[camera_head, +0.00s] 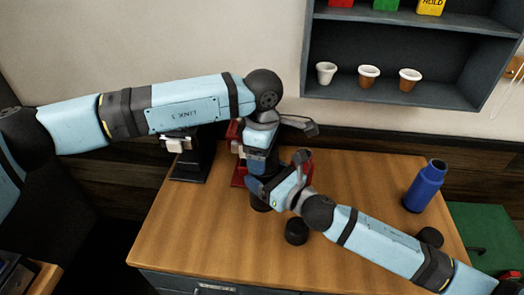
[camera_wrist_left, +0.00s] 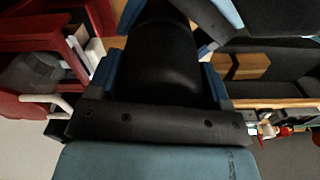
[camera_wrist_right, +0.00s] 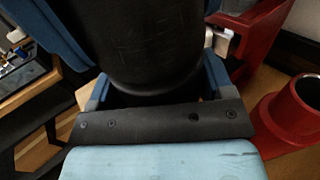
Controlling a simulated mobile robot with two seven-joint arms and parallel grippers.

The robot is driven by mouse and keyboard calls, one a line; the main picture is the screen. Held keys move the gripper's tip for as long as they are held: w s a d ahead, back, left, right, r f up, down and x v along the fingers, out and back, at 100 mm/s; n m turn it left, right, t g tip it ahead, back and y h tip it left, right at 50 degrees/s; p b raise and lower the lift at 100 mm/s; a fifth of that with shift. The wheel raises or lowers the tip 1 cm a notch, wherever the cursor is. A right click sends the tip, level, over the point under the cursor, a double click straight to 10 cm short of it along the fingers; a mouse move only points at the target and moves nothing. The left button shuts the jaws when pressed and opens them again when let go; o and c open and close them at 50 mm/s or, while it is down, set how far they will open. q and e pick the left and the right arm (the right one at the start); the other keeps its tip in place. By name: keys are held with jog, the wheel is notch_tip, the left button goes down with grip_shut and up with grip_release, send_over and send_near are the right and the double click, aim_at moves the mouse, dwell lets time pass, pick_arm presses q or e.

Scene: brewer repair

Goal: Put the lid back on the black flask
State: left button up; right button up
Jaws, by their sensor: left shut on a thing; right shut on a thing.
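The black flask (camera_wrist_right: 155,45) stands in my right gripper (camera_wrist_right: 155,85), which is shut around its body; in the head view its base (camera_head: 260,204) shows just below the fingers, near the table. My left gripper (camera_head: 262,155) is directly above the right one. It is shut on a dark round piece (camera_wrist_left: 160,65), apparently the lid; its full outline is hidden. The two grippers are close together, and they hide the flask's mouth. I cannot tell whether the lid touches the flask.
A short black cap (camera_head: 297,231) lies right of the flask; another (camera_head: 430,237) is near the open blue flask (camera_head: 425,186). An open red cylinder (camera_wrist_right: 298,110) and red machine stand behind the grippers. A black machine (camera_head: 190,162) is to the left. The table's front left is clear.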

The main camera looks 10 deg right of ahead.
pick_arm(q)
jog(key=m, duration=0.6)
jog(key=shift+w, duration=0.1)
jog(key=m, duration=0.6)
jog(key=shift+d+m, duration=0.15)
jog(key=shift+m, duration=0.15)
jog(key=m, duration=1)
jog(key=shift+d+m, duration=0.1)
jog(key=shift+m, duration=0.2)
jog(key=m, duration=0.3)
jog(key=o, duration=0.9)
jog(key=shift+r, duration=0.1)
